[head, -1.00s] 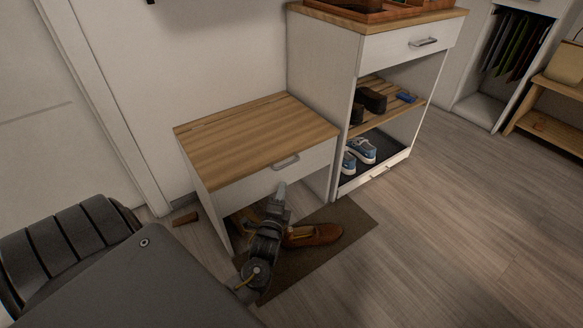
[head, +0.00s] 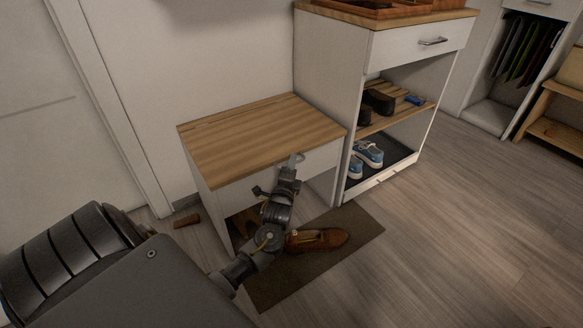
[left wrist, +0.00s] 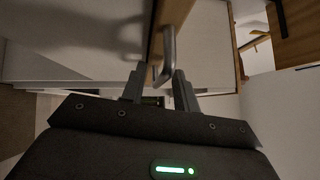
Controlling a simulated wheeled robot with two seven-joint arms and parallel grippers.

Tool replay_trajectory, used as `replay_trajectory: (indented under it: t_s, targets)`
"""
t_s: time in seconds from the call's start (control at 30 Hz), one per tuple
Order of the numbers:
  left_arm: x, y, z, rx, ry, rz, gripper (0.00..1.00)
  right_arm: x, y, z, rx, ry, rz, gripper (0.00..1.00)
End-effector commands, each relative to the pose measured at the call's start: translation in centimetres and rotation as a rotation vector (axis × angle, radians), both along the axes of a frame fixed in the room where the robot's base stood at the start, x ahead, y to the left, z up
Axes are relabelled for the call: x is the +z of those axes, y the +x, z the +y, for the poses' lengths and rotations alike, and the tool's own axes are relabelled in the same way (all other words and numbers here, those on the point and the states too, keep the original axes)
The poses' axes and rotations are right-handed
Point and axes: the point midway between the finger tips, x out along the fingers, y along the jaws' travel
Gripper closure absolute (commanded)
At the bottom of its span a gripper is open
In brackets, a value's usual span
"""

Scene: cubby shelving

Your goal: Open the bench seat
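The bench (head: 225,146) has a wood-plank seat top and a white front panel, and its seat lies flat and closed. A metal bar handle (left wrist: 168,48) sits at the upper front edge of the seat; in the head view the gripper largely covers it. My left gripper (head: 292,168) is at that handle, in front of the bench. In the left wrist view its two fingers (left wrist: 158,87) are apart, with the handle's lower end between their tips. I cannot tell whether they touch it. My right gripper is in neither view.
A brown shoe (head: 322,239) lies on the dark mat (head: 290,282) under my left arm. A taller cabinet (head: 325,80) with blue shoes (head: 367,156) stands right beside the bench. A wall (head: 190,60) is behind. The floor to the right is clear.

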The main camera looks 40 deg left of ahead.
Motion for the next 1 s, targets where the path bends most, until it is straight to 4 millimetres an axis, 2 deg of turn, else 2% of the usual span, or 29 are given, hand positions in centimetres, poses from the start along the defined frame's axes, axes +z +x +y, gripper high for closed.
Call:
replay_trajectory:
  t_s: [0.37, 0.6, 0.63, 1.0]
  targets:
    - [0.11, 0.63, 0.33, -0.001, 0.000, 0.001, 0.70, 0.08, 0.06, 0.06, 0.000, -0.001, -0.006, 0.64]
    - [0.10, 0.60, 0.34, 0.000, 0.000, 0.000, 0.98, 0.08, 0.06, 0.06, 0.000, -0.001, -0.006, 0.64]
    - [0.10, 0.60, 0.35, 0.000, 0.000, 0.000, 1.00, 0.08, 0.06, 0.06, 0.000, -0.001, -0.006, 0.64]
    - [0.25, 0.62, 0.40, 0.000, -0.002, 0.001, 1.00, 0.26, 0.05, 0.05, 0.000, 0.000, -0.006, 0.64]
